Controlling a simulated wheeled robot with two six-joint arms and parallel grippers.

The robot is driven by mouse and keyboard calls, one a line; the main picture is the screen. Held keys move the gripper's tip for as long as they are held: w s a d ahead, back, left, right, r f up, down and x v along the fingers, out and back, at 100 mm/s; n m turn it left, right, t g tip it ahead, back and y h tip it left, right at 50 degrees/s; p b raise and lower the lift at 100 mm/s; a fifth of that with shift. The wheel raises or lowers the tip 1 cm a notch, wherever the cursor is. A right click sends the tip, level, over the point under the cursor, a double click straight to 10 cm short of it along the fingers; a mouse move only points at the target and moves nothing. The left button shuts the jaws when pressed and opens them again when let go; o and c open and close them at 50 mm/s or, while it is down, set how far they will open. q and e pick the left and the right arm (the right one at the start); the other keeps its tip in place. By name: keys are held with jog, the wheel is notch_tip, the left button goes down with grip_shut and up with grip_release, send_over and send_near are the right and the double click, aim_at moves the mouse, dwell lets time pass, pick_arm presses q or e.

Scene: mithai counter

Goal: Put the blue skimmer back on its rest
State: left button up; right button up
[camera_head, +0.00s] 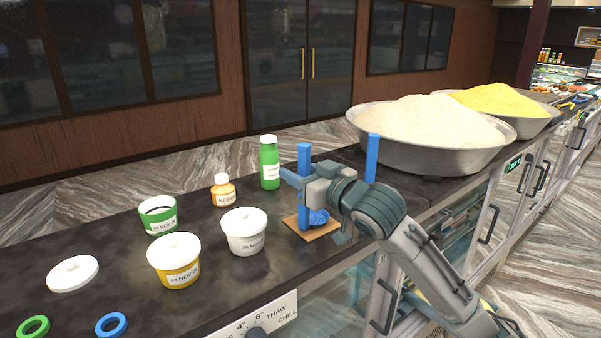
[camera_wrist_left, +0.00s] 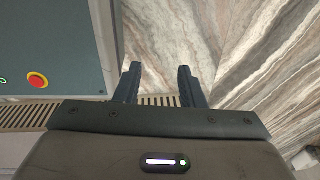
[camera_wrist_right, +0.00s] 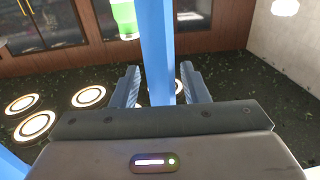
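A tall blue upright bar (camera_head: 304,159) stands over a small wooden board (camera_head: 290,221) on the dark counter. A blue rounded piece (camera_head: 318,217) shows low at its foot; it may be the skimmer's head. A second blue bar (camera_head: 372,150) rises behind my right arm, its lower part hidden. I cannot tell which bar belongs to the skimmer and which to the rest. My right gripper (camera_head: 292,180) is at the first bar. In the right wrist view a blue bar (camera_wrist_right: 156,45) stands between its open fingers (camera_wrist_right: 158,85). My left gripper (camera_wrist_left: 158,84) is open and empty, above the floor.
White-lidded tubs (camera_head: 245,236) (camera_head: 174,265), a green tub (camera_head: 158,219), an orange bottle (camera_head: 223,190) and a green bottle (camera_head: 270,165) stand left of the board. A lid (camera_head: 73,274) and rings (camera_head: 111,325) lie farther left. A large metal bowl (camera_head: 428,157) stands right.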

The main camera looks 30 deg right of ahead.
jog(key=shift+s+r, duration=0.1)
jog(key=shift+r, duration=0.2)
jog(key=shift+s+f, duration=0.25)
jog(key=shift+s, duration=0.1)
pick_arm(q)
jog(key=w+f+b, duration=0.3)
jog(key=f+b, duration=0.9)
jog(key=w+b, duration=0.6)
jog(key=w, duration=0.1)
jog(key=shift+d+f+t, duration=0.25)
jog(key=shift+d+t, duration=0.05)
jog(key=shift+d, duration=0.05)
pick_arm(e)
jog(key=s+d, duration=0.1)
jog(key=s, duration=1)
jog(key=shift+d, duration=0.4)
jog(key=shift+r, duration=0.1)
